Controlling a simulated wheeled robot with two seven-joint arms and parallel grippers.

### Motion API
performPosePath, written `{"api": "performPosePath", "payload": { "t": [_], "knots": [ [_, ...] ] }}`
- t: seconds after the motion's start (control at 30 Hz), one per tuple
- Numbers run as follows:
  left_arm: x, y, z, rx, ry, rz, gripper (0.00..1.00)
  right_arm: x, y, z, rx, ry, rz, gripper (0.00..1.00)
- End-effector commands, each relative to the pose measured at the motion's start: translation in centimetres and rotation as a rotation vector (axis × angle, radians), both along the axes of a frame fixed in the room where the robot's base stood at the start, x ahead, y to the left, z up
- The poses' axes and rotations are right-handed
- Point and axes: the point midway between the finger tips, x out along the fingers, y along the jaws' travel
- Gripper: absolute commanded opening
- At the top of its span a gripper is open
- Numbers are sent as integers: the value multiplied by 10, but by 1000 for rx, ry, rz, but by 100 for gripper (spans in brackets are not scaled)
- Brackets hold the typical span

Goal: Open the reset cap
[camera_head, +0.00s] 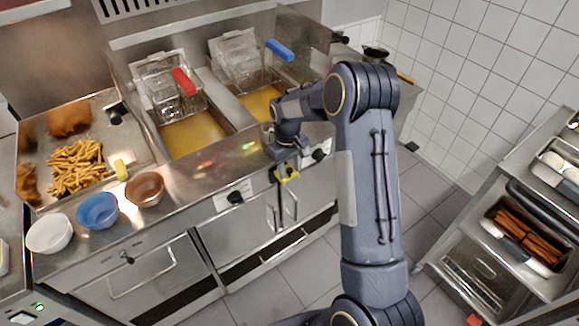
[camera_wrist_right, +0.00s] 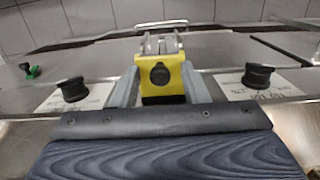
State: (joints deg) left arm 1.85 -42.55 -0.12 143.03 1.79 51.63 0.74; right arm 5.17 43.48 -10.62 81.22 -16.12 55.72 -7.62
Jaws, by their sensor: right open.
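The reset cap seems to be the small yellow fitting (camera_head: 287,173) on the front edge of the fryer counter, between two black knobs. In the right wrist view the yellow fitting (camera_wrist_right: 163,80) shows a round black button on its face and grey metal parts on top. My right gripper (camera_head: 286,157) is open at the fitting. In the right wrist view its two grey fingers (camera_wrist_right: 160,88) stand on either side of the yellow body. I cannot tell whether they touch it. My left gripper is not in view.
Black knobs (camera_head: 235,197) (camera_head: 318,155) flank the fitting. Behind it are fryer wells with baskets (camera_head: 165,85) (camera_head: 238,58). Bowls (camera_head: 97,211) and a tray of fries (camera_head: 140,150) are at left. A steel rack (camera_head: 440,262) stands at right; the floor between is clear.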

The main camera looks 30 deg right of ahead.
Motion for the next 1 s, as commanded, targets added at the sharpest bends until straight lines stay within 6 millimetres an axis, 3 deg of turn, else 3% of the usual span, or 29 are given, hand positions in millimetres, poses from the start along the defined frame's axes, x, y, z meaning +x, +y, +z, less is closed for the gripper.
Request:
{"api": "performPosePath", "payload": {
  "t": [0.17, 0.6, 1.0],
  "knots": [
    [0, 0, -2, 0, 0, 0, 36, 1, 0, 5, -1, -2, 0, 41],
    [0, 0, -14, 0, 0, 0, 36, 5, 0, 70, 0, -3, 0, 41],
    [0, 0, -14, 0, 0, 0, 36, 5, 1, 78, 0, 0, 0, 41]
  ]
}}
